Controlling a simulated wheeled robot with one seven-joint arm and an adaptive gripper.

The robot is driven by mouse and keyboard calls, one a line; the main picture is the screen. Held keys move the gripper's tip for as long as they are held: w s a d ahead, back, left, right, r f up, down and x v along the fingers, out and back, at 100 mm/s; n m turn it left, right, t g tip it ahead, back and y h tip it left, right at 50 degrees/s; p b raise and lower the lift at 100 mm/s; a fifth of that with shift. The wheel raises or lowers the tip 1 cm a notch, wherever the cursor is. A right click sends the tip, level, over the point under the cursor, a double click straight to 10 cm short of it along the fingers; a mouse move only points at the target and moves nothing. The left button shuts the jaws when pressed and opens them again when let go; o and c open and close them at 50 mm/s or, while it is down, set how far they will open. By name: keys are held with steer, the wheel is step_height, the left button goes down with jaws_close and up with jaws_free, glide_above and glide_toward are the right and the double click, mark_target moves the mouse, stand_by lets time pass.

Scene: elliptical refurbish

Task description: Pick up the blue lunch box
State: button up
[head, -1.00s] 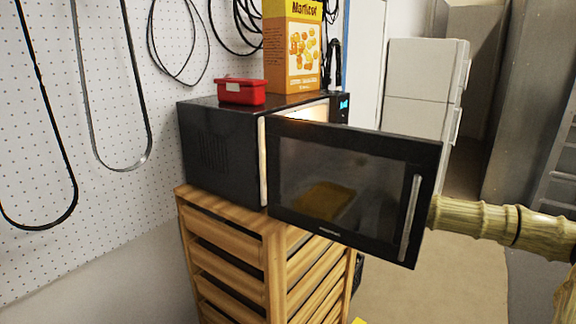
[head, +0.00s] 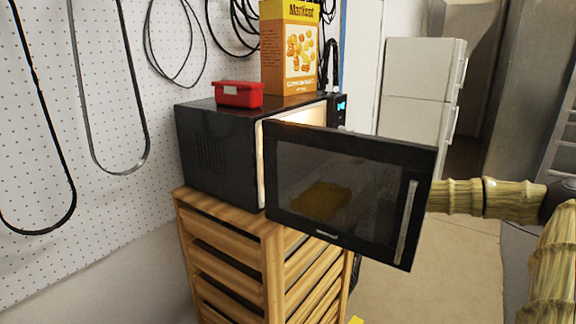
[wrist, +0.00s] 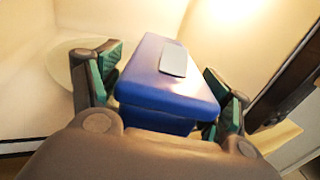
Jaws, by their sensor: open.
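The blue lunch box (wrist: 165,85) shows in the wrist view, with a pale label on its top. It sits inside the lit, cream-walled microwave interior. My gripper (wrist: 168,88) is open, with one green-padded finger on each side of the box. The left finger is close to the box's side; I cannot tell whether either pad touches it. In the head view the box and my gripper are hidden behind the open microwave door (head: 345,190).
The black microwave (head: 215,150) stands on a wooden drawer unit (head: 220,245). A red box (head: 238,95) and a yellow-orange carton (head: 288,50) are on its top. The open door stands in front of my arm. A white fridge (head: 420,85) is behind, with free floor at right.

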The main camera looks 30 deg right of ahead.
steer(key=c, duration=1.3)
steer(key=shift+o, duration=0.2)
steer(key=shift+r, duration=0.2)
steer(key=shift+c, duration=0.2)
